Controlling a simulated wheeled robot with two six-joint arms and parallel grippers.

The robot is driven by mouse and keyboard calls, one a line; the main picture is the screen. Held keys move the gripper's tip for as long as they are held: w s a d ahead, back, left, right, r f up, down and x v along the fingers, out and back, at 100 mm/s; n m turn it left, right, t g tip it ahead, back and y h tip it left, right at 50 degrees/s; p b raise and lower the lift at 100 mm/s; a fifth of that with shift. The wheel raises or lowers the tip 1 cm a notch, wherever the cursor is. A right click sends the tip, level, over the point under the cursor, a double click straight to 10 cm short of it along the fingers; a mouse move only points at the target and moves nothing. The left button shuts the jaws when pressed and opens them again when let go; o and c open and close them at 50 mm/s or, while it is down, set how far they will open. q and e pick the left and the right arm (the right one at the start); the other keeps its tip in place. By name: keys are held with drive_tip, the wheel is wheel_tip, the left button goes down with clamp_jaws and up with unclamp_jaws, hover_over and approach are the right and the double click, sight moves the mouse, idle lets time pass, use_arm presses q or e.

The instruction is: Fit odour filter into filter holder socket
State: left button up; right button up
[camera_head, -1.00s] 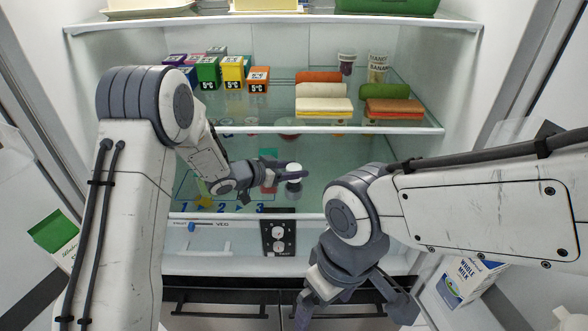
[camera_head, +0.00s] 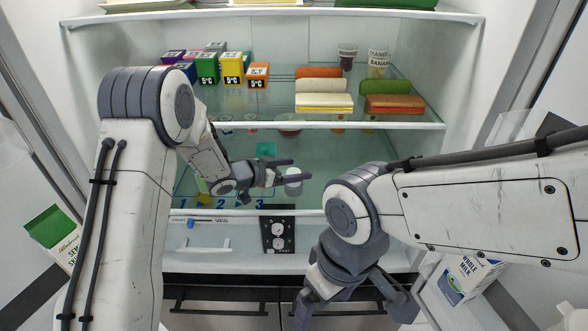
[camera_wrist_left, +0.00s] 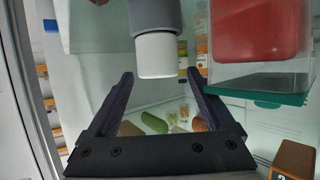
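A short white and grey cylinder (camera_head: 293,184), which looks like the odour filter, is upright at the front of the lower glass shelf area. In the left wrist view the cylinder (camera_wrist_left: 157,55) has a white end and a grey end. My left gripper (camera_head: 300,170) is open beside it; in the wrist view the fingers stand apart, with a visible gap to the white end. My right gripper (camera_head: 352,310) is open and empty, low in front of the fridge. I cannot tell for certain which part is the holder socket.
A black panel with round white parts (camera_head: 278,236) is on the drawer front below the shelf. A red container (camera_wrist_left: 258,30) is close to the left gripper.

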use_arm(q)
drive_tip(key=shift+a+f, duration=0.1)
drive_tip(key=shift+f, duration=0.05)
drive_tip(key=shift+s+a, duration=0.3)
drive_tip(key=shift+a, duration=0.1)
drive_tip(key=b+v, duration=0.2)
drive_tip(key=v, duration=0.7)
drive_tip(key=shift+r+b, duration=0.3)
drive_tip(key=shift+r, duration=0.2)
drive_tip(key=p+x, duration=0.2)
drive_tip(key=x, duration=0.7)
drive_tip(key=shift+w+d+f+p, duration=0.15)
drive_tip(key=shift+d+f+p, duration=0.1)
drive_tip(key=shift+d+p, duration=0.1)
drive_tip(key=shift+w+d, duration=0.2)
drive_tip(key=shift+a+r+p, duration=0.1)
drive_tip(key=shift+r+p, duration=0.25)
